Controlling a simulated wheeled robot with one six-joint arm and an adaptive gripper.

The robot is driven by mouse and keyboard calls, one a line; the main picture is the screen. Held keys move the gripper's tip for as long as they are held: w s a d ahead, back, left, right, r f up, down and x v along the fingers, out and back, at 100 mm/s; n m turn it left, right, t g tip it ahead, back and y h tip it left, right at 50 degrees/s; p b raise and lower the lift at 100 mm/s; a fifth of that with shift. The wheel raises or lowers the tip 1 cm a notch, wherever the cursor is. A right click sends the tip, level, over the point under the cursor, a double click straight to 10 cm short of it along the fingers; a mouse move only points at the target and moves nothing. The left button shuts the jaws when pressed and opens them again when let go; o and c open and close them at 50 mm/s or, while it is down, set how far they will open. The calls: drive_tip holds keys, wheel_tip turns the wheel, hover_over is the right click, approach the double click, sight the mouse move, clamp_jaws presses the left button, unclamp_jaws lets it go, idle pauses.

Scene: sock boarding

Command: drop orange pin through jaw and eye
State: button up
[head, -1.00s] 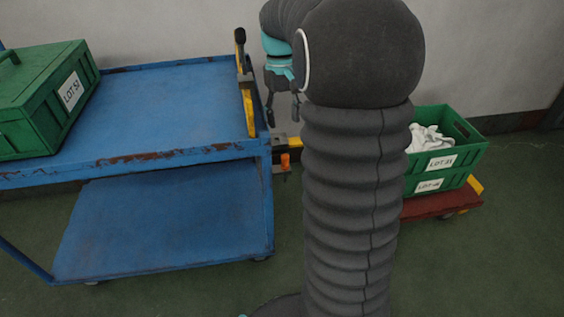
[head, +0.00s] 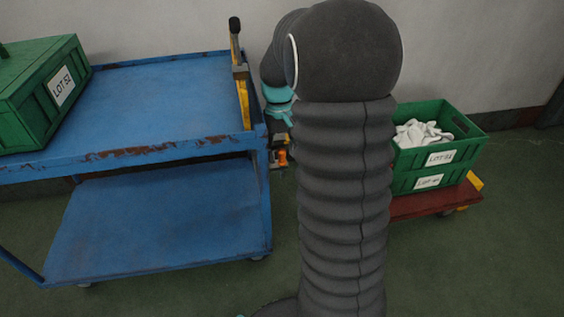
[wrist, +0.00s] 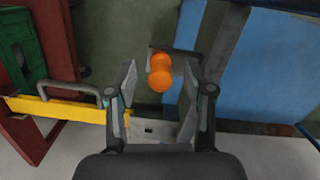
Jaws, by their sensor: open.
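The orange pin (wrist: 160,72) shows in the wrist view between the tips of my gripper (wrist: 160,80), with clear space to each finger. My gripper is open, and I cannot tell how far the pin lies below the fingertips. In the head view the orange pin (head: 282,157) is a small spot at the coupling beside the blue cart's right edge, close under my wrist. A grey metal coupling part (wrist: 150,130) lies between my fingers in the wrist view, with a small dark slot in it. In the head view my arm hides most of the coupling and the fingers.
The blue cart (head: 150,100) stands on the left with a green LOT 52 crate (head: 40,92). A yellow lever (head: 243,100) rises at its right edge. A red dolly (head: 430,203) with stacked green crates (head: 440,155) stands right. Its yellow bar (wrist: 55,110) shows in the wrist view.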

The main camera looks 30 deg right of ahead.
drive_tip(key=shift+f, duration=0.45)
clamp_jaws()
drive_tip(key=shift+r, duration=0.1)
